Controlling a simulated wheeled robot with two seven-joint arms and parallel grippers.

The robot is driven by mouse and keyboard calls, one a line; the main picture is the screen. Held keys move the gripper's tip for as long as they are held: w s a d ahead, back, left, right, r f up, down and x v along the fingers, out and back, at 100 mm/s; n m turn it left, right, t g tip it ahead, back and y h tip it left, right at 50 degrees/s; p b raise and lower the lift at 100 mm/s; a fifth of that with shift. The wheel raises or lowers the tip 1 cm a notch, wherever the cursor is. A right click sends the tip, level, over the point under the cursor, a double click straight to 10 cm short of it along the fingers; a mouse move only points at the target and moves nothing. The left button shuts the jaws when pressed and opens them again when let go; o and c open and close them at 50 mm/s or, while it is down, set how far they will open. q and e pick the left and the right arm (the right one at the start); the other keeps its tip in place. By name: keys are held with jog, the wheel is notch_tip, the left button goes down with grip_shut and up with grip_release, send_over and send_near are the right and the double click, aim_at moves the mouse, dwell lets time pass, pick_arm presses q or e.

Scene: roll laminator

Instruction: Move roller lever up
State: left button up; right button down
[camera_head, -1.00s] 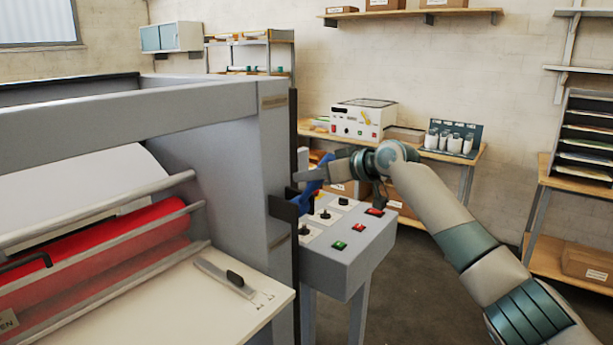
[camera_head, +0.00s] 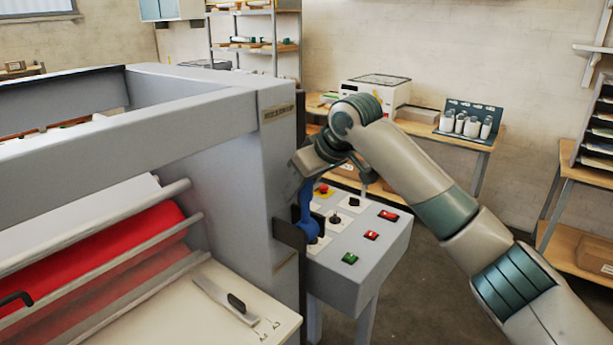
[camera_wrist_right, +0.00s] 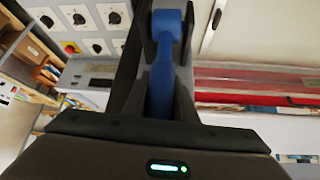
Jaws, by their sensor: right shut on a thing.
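The blue roller lever (camera_head: 307,212) is at the right side of the grey laminator (camera_head: 215,118), beside a dark bracket, and it stands close to upright. My right gripper (camera_head: 308,178) reaches it from above and is shut on the lever's upper part. In the right wrist view the blue lever (camera_wrist_right: 165,62) runs between the two dark fingers of the right gripper (camera_wrist_right: 163,45). The fingertips are partly hidden by my wrist in the head view. My left gripper is not in view.
A grey control panel (camera_head: 378,240) with red and green buttons, black knobs and a red emergency stop (camera_head: 324,190) lies just right of the lever. A red roller (camera_head: 150,230) and cream feed table (camera_head: 180,318) are at left. A wooden bench stands behind.

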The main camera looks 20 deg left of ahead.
jog(key=c, duration=1.4)
grip_release()
jog(key=shift+c, duration=0.2)
jog(key=shift+a, duration=0.1)
jog(key=shift+s+d+r+b, duration=0.1)
jog(key=shift+d+r+b, duration=0.25)
jog(key=shift+r, duration=0.05)
pick_arm(q)
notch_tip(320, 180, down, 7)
jog(key=b, duration=0.6)
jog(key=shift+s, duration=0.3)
pick_arm(e)
jog(key=v, duration=1.6)
jog(key=shift+r, duration=0.2)
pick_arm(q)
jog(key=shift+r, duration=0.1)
